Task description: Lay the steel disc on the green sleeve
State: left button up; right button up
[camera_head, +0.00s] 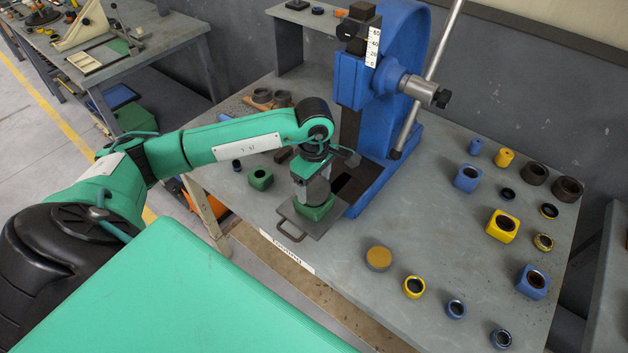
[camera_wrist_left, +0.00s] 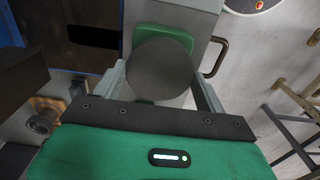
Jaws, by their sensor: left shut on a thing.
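My left gripper (camera_head: 314,192) points down over a green sleeve (camera_head: 316,213) on a grey handled plate (camera_head: 338,222) at the front of the blue press (camera_head: 362,80). In the left wrist view the gripper is shut on the round grey steel disc (camera_wrist_left: 160,72), one finger at each side. The green sleeve (camera_wrist_left: 165,35) shows behind the disc, which hides much of it, including its bore. I cannot tell whether the disc touches the sleeve. In the head view the disc is not clearly distinguishable from the fingers. My right gripper is not in view.
Another green sleeve (camera_head: 260,178) stands left of the plate. A brass-coloured disc (camera_head: 378,258) and several blue and yellow sleeves and rings, such as a yellow one (camera_head: 502,226), lie to the right. The press lever (camera_head: 430,75) leans beside the press. The table (camera_head: 440,200) is clear mid-right.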

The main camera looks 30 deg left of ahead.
aim_at(315, 187)
pick_arm(q)
jog(key=o, duration=1.2)
jog(key=shift+r+b, duration=2.3)
jog(key=shift+r, duration=3.75)
